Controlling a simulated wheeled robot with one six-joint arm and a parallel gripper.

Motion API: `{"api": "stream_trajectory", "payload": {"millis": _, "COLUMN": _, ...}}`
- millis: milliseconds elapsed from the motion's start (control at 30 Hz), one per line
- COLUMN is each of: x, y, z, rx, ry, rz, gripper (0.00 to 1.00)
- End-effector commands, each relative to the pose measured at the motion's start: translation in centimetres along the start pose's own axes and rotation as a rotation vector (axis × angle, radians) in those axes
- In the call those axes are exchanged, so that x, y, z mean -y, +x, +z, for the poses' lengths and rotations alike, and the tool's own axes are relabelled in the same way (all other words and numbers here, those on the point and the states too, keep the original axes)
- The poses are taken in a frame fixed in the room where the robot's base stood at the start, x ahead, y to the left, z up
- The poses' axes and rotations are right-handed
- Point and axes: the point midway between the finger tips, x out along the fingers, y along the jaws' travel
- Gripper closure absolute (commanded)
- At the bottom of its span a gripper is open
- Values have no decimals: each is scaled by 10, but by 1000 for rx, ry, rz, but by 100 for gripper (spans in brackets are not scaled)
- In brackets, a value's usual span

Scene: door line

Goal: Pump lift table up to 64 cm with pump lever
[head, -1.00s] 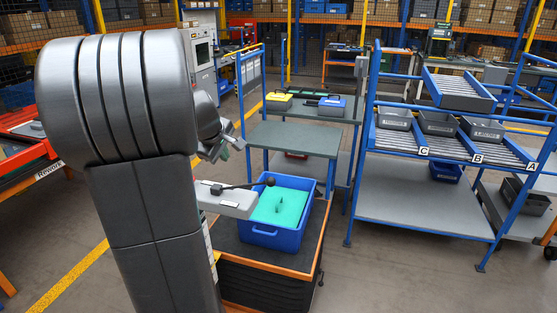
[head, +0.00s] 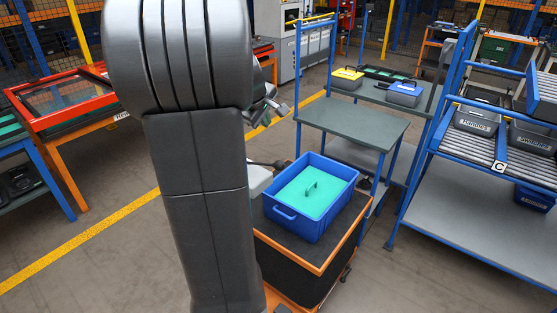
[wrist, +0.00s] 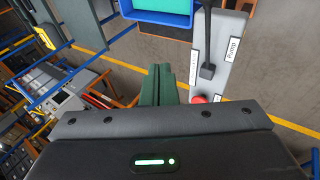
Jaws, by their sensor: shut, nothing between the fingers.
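The lift table (head: 327,238) has a dark top with an orange edge above black bellows. A blue crate (head: 291,218) with a teal insert stands on it. The grey pump housing (head: 258,180) is mostly hidden behind my arm in the head view. The pump lever (head: 279,163) shows only its dark end there. In the wrist view the housing (wrist: 232,50), labelled "Pump", and the black lever (wrist: 207,45) lie just right of my gripper (wrist: 165,72). Its green fingers are shut and empty, apart from the lever. In the head view my gripper (head: 272,108) is above and behind the housing.
A grey-green table (head: 355,120) stands behind the lift table, with yellow and blue boxes beyond. A blue flow rack (head: 470,215) with bins is at right. An orange-framed bench (head: 65,95) is at left. The floor at front left is clear, with a yellow line (head: 80,245).

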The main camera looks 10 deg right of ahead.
Motion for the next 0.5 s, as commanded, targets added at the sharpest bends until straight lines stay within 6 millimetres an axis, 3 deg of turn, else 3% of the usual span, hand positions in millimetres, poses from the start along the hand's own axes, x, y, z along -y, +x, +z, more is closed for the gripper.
{"api": "stream_trajectory", "payload": {"millis": 267, "x": 8, "y": 10, "z": 6, "rx": 0, "ry": 0, "rz": 0, "gripper": 100}}
{"api": "stream_trajectory", "payload": {"millis": 500, "x": 24, "y": 33, "z": 22, "rx": 1, "ry": 1, "rz": 0, "gripper": 100}}
